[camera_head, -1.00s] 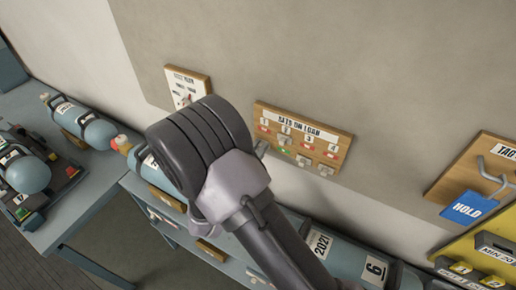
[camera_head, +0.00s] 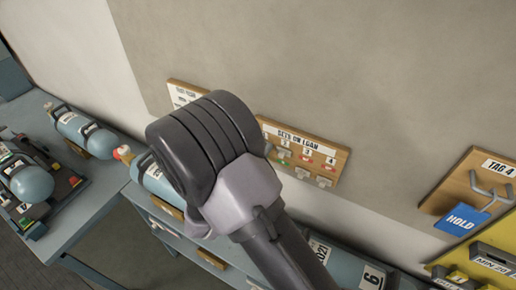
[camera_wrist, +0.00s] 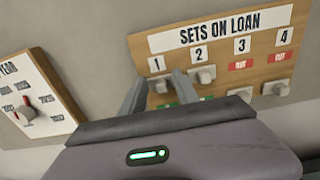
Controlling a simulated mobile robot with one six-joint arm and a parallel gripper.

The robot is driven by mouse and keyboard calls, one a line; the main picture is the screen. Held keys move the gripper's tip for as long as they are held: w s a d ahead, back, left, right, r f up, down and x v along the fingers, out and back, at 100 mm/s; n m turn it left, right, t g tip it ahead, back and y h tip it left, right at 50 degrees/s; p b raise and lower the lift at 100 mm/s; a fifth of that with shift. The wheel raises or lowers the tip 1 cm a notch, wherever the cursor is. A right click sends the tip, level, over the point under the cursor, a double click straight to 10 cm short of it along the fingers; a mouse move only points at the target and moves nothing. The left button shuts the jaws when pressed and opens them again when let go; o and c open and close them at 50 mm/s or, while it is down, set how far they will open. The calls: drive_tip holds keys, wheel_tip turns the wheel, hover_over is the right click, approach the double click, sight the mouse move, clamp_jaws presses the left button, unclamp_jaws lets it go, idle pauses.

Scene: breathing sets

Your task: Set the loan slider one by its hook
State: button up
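The SETS ON LOAN board (camera_head: 338,156) is a wooden panel on the wall, with columns 1 to 4; it fills the upper wrist view (camera_wrist: 136,45). Slider one's pale knob (camera_wrist: 160,84) sits below the number 1. My gripper (camera_wrist: 159,76) is open, with one finger to each side of that knob; I cannot tell whether either finger touches it. Slider two's knob (camera_wrist: 203,76) is just right of the right finger. Green shows low in columns one and two, partly hidden. Columns three and four show red OUT labels, with their knobs lower. In the head view my arm hides the gripper.
A dial board (camera_wrist: 36,95) hangs to the left. To the right are a TAG 4 board (camera_head: 452,187) with metal hooks and a blue HOLD tag (camera_head: 462,219). Blue cylinders (camera_head: 84,130) lie on benches below. The wall above is clear.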

drive_tip(key=v, duration=1.7)
drive_tip(key=shift+s, duration=0.2)
drive_tip(key=shift+a, duration=0.15)
